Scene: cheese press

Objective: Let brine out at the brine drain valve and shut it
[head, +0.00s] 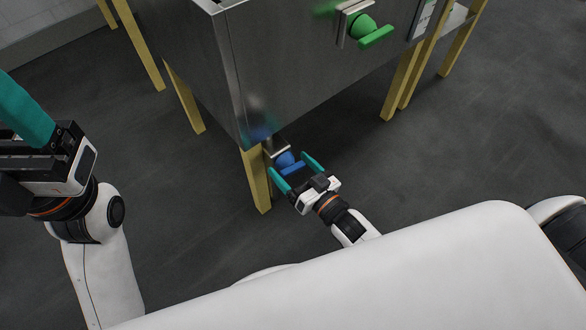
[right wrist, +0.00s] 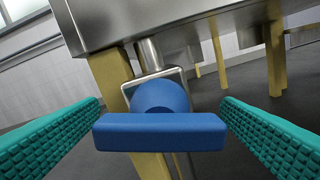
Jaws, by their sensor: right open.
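The valve with a blue round hub and a blue bar handle (head: 290,165) sits low under the near corner of the steel vat (head: 250,60). In the right wrist view the blue bar handle (right wrist: 160,132) lies level across the middle, with a steel pipe (right wrist: 149,55) behind it running up to the vat. My right gripper (head: 293,167) is open, its teal fingers on either side of the blue handle. In the right wrist view there is a gap between the handle and each finger. My left gripper (head: 25,115) is at the left edge, only partly in view.
A green valve (head: 368,32) is higher on the vat's front. Yellow legs hold up the vat, and one leg (head: 256,180) stands close to the left of my right gripper. The dark floor (head: 440,150) is clear to the right.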

